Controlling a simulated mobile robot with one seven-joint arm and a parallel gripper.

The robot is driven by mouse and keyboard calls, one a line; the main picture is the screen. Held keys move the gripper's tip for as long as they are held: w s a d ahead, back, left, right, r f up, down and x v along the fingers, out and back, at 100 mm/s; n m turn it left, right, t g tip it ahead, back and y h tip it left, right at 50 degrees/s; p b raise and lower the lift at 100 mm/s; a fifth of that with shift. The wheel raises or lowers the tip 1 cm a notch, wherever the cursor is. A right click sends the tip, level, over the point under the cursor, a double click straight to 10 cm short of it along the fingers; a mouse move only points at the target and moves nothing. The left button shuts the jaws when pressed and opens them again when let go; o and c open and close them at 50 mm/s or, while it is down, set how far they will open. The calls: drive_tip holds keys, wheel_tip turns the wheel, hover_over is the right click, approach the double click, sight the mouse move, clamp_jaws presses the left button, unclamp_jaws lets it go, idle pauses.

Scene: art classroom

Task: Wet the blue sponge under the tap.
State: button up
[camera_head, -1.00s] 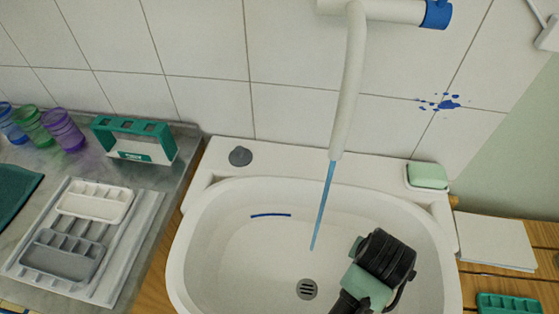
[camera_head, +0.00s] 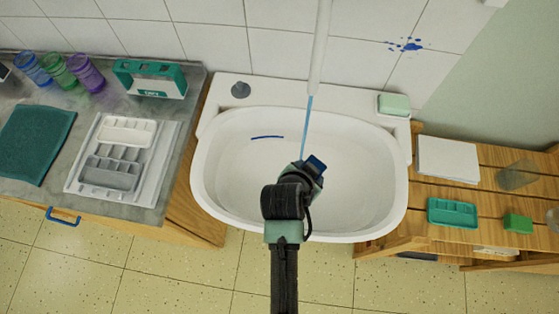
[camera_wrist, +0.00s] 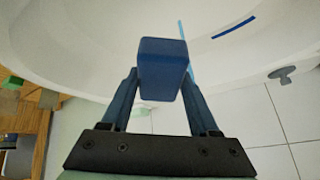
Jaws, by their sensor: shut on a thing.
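My gripper (camera_wrist: 160,95) is shut on the blue sponge (camera_wrist: 162,62), which sits between the fingertips in the wrist view. In the head view the sponge (camera_head: 316,164) shows as a small blue piece at the end of my arm, over the white basin (camera_head: 365,200). The white tap (camera_head: 320,50) hangs above, and a thin blue stream of water (camera_head: 306,125) runs down from it. The stream (camera_wrist: 183,45) shows just beside and behind the sponge in the wrist view; I cannot tell whether they touch. My arm hides part of the basin and the drain.
A soap bar (camera_head: 394,103) lies on the basin's right back corner, a grey plug (camera_head: 240,90) on its left.

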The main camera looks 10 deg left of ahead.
drive_tip(key=s+a+r+m+t+h+p, duration=0.1)
drive_tip(key=s+a+r+m+t+p, duration=0.1)
drive_tip(key=s+a+r+p, duration=0.55)
drive_tip(key=w+d+f+b, duration=0.1)
drive_tip(key=w, duration=0.6)
drive_tip(key=w+d+f, duration=0.1)
drive_tip(key=w+d, duration=0.1)
drive_tip(key=w, duration=0.6)
drive_tip(key=shift+w+d+h+b, duration=0.15)
drive_tip(key=shift+d+h+b, duration=0.15)
drive_tip(key=shift+b, duration=0.1)
drive_tip(key=s+a+p, duration=0.1)
drive_tip(key=s, duration=0.7)
idle(0.7)
idle(1.1)
drive_tip(key=s+r+p, duration=0.3)
drive_tip(key=s+r, duration=0.1)
drive_tip(key=s, duration=0.1)
drive_tip(key=shift+a+p, duration=0.4)
idle(0.7)
